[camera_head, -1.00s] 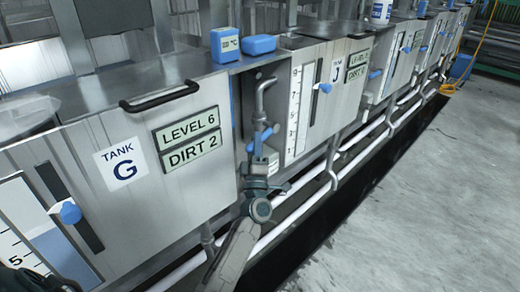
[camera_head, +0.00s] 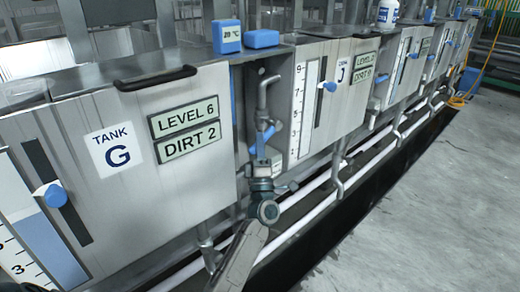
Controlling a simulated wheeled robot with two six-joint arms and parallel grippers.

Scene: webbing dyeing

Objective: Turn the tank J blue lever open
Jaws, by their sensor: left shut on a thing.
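The tank J front (camera_head: 365,105), with a white label marked J (camera_head: 342,70), stands right of center. Left of it, a grey bent pipe (camera_head: 262,92) comes down in the gap beside tank G (camera_head: 118,150). A blue lever (camera_head: 265,135) sits low on this pipe, slanted up to the right. My left gripper (camera_head: 262,155) reaches up from below and is shut on the lever. Its fingers and the pipe hide part of the lever's lower end. My right gripper is not in view.
White pipes (camera_head: 300,215) run low along the tank fronts, above a dark trench (camera_head: 335,240). The grey floor (camera_head: 440,210) at right is clear. A blue temperature box (camera_head: 226,37) and a blue block (camera_head: 261,39) sit on top. More tanks continue toward the back right.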

